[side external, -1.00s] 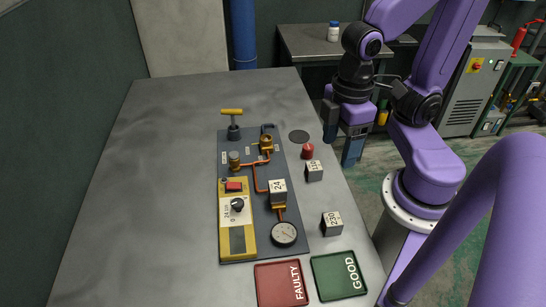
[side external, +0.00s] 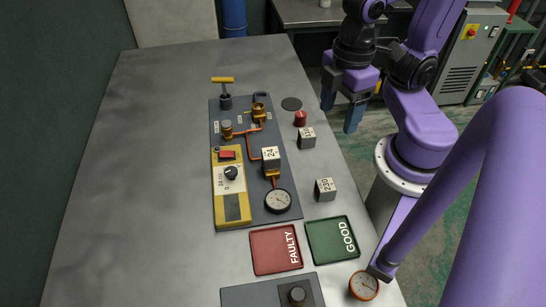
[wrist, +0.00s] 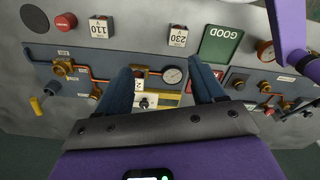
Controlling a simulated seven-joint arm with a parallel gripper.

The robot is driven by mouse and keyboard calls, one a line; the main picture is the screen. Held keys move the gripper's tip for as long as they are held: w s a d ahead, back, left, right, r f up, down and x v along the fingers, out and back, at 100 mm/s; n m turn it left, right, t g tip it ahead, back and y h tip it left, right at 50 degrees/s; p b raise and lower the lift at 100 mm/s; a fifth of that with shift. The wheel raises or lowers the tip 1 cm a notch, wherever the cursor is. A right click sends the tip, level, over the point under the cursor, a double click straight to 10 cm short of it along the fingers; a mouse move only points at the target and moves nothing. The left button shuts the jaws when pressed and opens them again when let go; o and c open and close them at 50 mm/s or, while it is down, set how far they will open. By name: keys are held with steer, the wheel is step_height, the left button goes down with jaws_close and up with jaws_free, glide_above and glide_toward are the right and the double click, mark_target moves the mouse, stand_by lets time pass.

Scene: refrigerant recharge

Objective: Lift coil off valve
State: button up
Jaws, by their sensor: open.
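The coil is a light block marked 24 (side external: 271,156). It sits on the brass valve (side external: 270,172) on the dark panel (side external: 285,212), beside a round gauge (side external: 278,201). My gripper (side external: 341,105) is open and empty, up and to the right of the coil in the side view, apart from it. In the wrist view its two blue fingers (wrist: 164,86) are spread wide. The coil (wrist: 141,72) shows between them, beyond the fingertips and nearer the left one. The valve under the coil is mostly hidden.
Spare coils marked 110 (side external: 307,138) and 230 (side external: 325,190) stand on the table right of the panel. A red cap (side external: 300,118), a red FAULTY tray (side external: 262,266), a green GOOD tray (side external: 320,250) and a yellow meter (side external: 219,200) are nearby. The table's left side is clear.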

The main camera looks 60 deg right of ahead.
stand_by(0.3)
step_height(320, 180, up, 2)
steer(key=n, duration=1.4)
glide_above(271, 153)
steer(key=f, duration=1.1)
steer(key=shift+s+d+f, duration=0.1)
steer(key=shift+s+f, duration=0.05)
steer(key=shift+s, duration=0.15)
steer(key=shift+w+f, duration=0.2)
steer(key=shift+f, duration=1.25)
steer(key=shift+w+f, duration=0.15)
steer(key=shift+f, duration=1.3)
steer(key=c, duration=1)
